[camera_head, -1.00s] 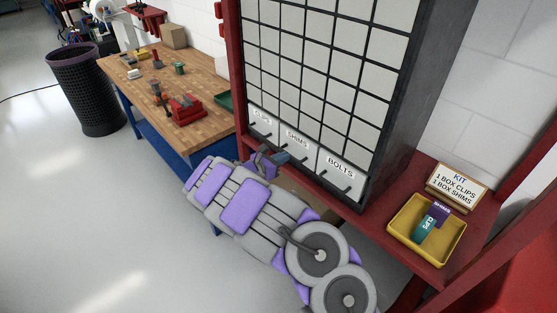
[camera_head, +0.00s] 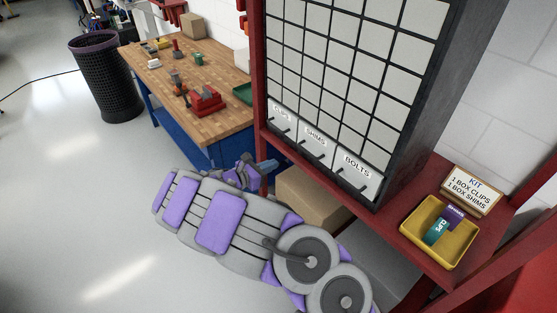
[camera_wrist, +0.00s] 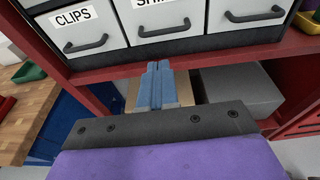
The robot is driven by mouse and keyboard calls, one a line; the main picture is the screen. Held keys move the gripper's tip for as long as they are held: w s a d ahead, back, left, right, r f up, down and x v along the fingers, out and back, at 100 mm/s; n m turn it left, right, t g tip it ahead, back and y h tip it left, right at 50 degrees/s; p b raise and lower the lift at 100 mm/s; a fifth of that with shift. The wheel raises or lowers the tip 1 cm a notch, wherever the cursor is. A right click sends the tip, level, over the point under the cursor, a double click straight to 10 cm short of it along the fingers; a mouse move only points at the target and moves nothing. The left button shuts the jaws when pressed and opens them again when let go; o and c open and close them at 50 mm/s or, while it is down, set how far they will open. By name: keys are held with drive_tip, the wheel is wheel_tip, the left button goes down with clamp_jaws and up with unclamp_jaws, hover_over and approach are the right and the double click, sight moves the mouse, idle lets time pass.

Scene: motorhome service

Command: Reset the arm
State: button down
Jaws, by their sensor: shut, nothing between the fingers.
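My gripper (camera_head: 267,166) is shut and empty, just in front of the red rack and below the labelled drawers. In the wrist view its blue fingers (camera_wrist: 157,87) are together, below the shims drawer (camera_wrist: 160,18) and right of the clips drawer (camera_wrist: 80,32). My purple and grey arm stretches across the lower middle of the head view. A yellow tray (camera_head: 463,257) on the red shelf holds a teal clips box (camera_head: 436,231) and a purple shims box (camera_head: 453,217).
A kit sign (camera_head: 472,190) stands behind the tray. A cardboard box (camera_head: 308,198) and a grey box (camera_wrist: 238,90) sit under the drawers. A wooden workbench (camera_head: 222,118) with tools and a black mesh bin (camera_head: 107,80) are at left.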

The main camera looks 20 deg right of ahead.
drive_tip(key=s+d+r+m+g+y, duration=0.1)
drive_tip(key=s+d+r+m+g, duration=0.3)
drive_tip(key=s, duration=0.3)
drive_tip(key=s+d+r+m+g+y+b, duration=0.1)
drive_tip(key=s+d+r+m, duration=0.2)
drive_tip(key=s+r+m, duration=0.3)
drive_tip(key=s+d+r+m+g+y, duration=0.2)
drive_tip(key=s+d+r+m+g, duration=0.15)
drive_tip(key=s, duration=0.45)
drive_tip(key=s+a+f+m+t+y+b, duration=0.1)
drive_tip(key=s+a+m+y, duration=0.3)
drive_tip(key=s+a, duration=0.5)
drive_tip(key=s+a+f+m+y+b, duration=0.1)
drive_tip(key=s+a+m+y, duration=0.3)
drive_tip(key=s+a, duration=0.5)
drive_tip(key=s+y, duration=0.2)
drive_tip(key=s, duration=0.3)
drive_tip(key=shift+f+t+y, duration=0.35)
drive_tip(key=shift+y, duration=0.05)
drive_tip(key=shift+d, duration=0.2)
